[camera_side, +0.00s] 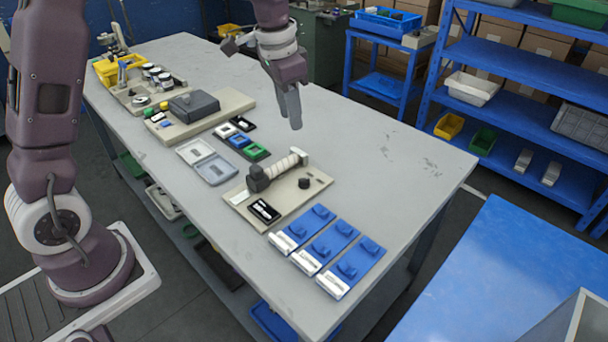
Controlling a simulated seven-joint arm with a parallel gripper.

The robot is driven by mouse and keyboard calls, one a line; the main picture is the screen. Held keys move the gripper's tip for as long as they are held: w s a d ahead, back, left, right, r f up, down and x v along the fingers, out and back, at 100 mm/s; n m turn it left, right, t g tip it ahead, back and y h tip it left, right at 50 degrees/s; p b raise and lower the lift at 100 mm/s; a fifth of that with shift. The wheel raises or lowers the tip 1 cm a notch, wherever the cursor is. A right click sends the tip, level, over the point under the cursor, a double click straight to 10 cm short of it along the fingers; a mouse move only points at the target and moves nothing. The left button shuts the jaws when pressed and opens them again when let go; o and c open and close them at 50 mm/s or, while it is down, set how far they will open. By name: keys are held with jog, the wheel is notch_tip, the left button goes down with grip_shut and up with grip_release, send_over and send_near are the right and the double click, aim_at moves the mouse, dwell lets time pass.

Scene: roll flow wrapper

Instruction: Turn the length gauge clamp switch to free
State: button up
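My gripper (290,112) hangs above the table, behind the beige plate in the picture, pointing down, with nothing visible in it. Its fingers overlap in this view, so the gap between them is unclear. No part is clearly readable as the length gauge clamp switch. The beige plate (236,201) carries a pale ribbed roll with a dark end block (258,178), a small black knob (304,183) and a black panel with white marking (264,211). Which part is a switch, and its setting, is too small to tell. My gripper is apart from all of them.
Three blue pads with white ends (332,243) lie in front of the plate. A grey open case (207,162), small coloured blocks (239,141) and a dark-topped unit (194,105) stand further back. The table's right side (390,155) is clear. Blue shelves (515,70) stand beyond.

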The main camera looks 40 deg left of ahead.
jog(key=m+g, duration=0.2)
send_near(304, 179)
notch_tip(304, 179, down, 8)
jog(key=shift+f, duration=0.25)
grip_shut()
